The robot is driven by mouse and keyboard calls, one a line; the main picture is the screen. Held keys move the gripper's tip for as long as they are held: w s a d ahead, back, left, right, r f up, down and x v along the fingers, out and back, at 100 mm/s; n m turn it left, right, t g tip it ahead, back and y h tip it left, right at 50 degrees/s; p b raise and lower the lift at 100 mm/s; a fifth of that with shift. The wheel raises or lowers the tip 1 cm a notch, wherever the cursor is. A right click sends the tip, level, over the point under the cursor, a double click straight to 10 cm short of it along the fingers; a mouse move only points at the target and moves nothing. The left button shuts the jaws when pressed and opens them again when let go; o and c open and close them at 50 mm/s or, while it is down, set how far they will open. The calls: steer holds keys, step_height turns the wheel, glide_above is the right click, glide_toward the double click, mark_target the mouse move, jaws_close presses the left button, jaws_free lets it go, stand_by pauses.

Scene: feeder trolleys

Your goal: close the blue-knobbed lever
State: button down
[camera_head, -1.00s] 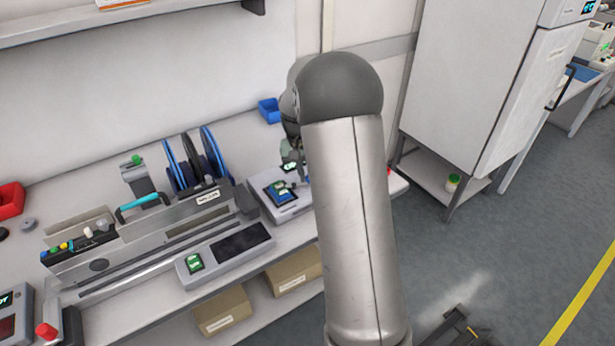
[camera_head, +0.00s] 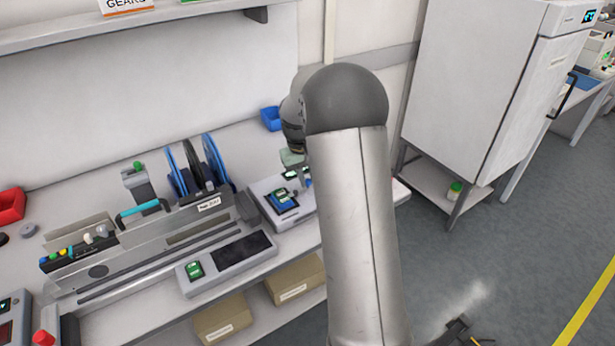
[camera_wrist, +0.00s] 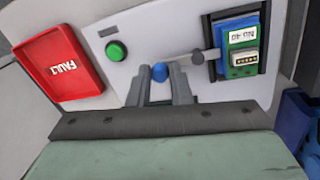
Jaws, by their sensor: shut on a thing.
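The blue knob (camera_wrist: 160,72) of the lever shows between my gripper's fingertips (camera_wrist: 159,76) in the wrist view. My gripper is shut on it. In the head view my own arm hides most of the gripper; the module (camera_head: 283,200) shows on a light grey device to the left of the arm.
In the head view, blue reels (camera_head: 214,160) and a long rail device (camera_head: 165,240) stand to the left. A small blue bin (camera_head: 271,118) stands behind.

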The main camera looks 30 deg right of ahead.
mark_target(299, 189)
steer(key=shift+w, duration=0.1)
steer(key=c, duration=1.3)
jaws_free()
steer(key=r, duration=0.5)
steer(key=a+r, duration=0.1)
steer(key=r, duration=0.5)
steer(key=a+r, duration=0.1)
steer(key=r, duration=0.5)
steer(key=shift+a+r+b, duration=0.2)
steer(key=shift+b, duration=0.15)
